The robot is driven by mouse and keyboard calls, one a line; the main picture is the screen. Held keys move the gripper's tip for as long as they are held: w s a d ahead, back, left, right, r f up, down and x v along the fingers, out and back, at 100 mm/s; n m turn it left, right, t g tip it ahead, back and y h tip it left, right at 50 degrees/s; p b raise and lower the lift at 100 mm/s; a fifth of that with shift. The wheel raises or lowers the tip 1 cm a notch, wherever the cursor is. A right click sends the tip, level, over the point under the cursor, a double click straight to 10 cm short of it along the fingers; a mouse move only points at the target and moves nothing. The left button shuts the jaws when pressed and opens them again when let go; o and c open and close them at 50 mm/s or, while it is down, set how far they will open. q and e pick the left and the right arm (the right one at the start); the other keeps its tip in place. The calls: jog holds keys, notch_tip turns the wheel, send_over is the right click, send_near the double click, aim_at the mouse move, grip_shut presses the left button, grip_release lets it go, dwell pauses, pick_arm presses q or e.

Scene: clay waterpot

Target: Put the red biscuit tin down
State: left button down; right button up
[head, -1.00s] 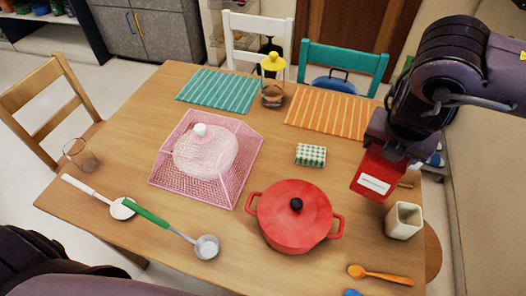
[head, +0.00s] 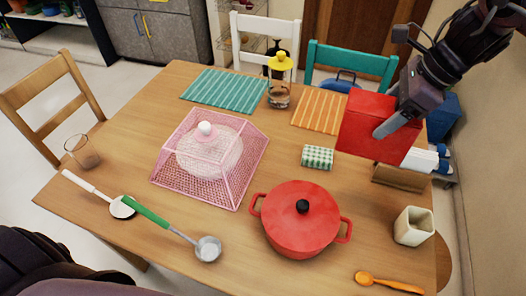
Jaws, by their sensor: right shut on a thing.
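The red biscuit tin (head: 366,128) is a plain red box in the head view, at the right side of the table. My right gripper (head: 392,124) comes in from the upper right and is shut on it. One grey finger lies across the tin's near face. The tin appears held above the table, covering part of the orange striped mat (head: 318,108). The tin's underside and the other finger are hidden. My left gripper is out of the picture; only dark parts of my body show at the lower left.
A red pot (head: 290,228), a green checked block (head: 317,157), a cream cup (head: 413,226) and an orange spoon (head: 385,283) stand or lie near the right side. A pink mesh cover (head: 235,185) is at the middle. Bare wood (head: 370,210) lies between pot and cup.

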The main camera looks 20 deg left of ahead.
notch_tip(320, 180, down, 20)
jog(key=b, duration=0.1)
jog(key=shift+b, duration=0.3)
dwell(0.3)
jog(key=o, duration=1.5)
jog(key=shift+o, duration=0.2)
jog(key=shift+r, duration=0.1)
